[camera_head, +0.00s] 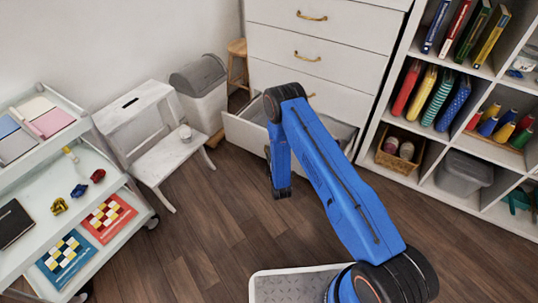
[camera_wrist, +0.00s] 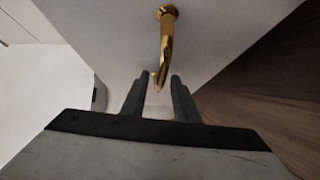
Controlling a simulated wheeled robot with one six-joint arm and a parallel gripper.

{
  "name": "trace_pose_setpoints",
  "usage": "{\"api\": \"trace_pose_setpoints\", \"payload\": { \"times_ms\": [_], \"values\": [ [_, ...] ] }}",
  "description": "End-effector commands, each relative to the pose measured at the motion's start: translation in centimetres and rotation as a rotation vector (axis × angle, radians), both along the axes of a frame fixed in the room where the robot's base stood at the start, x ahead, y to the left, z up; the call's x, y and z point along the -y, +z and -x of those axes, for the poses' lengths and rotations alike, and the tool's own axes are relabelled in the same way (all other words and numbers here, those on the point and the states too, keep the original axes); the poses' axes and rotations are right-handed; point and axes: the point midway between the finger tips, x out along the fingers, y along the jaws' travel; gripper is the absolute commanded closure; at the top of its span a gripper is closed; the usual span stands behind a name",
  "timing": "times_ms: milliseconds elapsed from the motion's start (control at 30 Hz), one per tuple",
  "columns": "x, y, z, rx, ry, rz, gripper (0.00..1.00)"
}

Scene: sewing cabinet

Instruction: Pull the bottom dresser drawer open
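The white dresser (camera_head: 318,28) stands at the back, with brass handles on its drawers. Its bottom drawer (camera_head: 240,132) is out from the body, and part of its inside shows; my arm hides much of its front. My gripper (camera_head: 281,192) points down just in front of that drawer. In the wrist view, a curved brass handle (camera_wrist: 168,35) stands out from the pale drawer front (camera_wrist: 110,35). My gripper's two dark fingers (camera_wrist: 160,76) are apart, and the handle's near end shows between their tips. I cannot tell whether they touch it.
A white step stool (camera_head: 170,155) with a small cup, a grey-lidded bin (camera_head: 203,95) and a wooden stool (camera_head: 238,60) stand left of the dresser. A white cart (camera_head: 110,190) is at far left, a cubby shelf (camera_head: 455,145) at right. The wooden floor in front is clear.

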Motion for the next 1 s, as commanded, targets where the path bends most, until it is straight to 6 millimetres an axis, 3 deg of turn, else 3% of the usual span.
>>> {"api": "trace_pose_setpoints", "payload": {
  "times_ms": [200, 367, 1000],
  "values": [
    [0.0, 0.0, 0.1, 0.001, 0.0, 0.0, 0.73],
    [0.2, 0.1, 1.4, 0.0, 0.0, 0.0, 0.73],
    [2.1, 0.9, 13.5, -0.003, 0.001, 0.001, 0.73]
  ]
}}
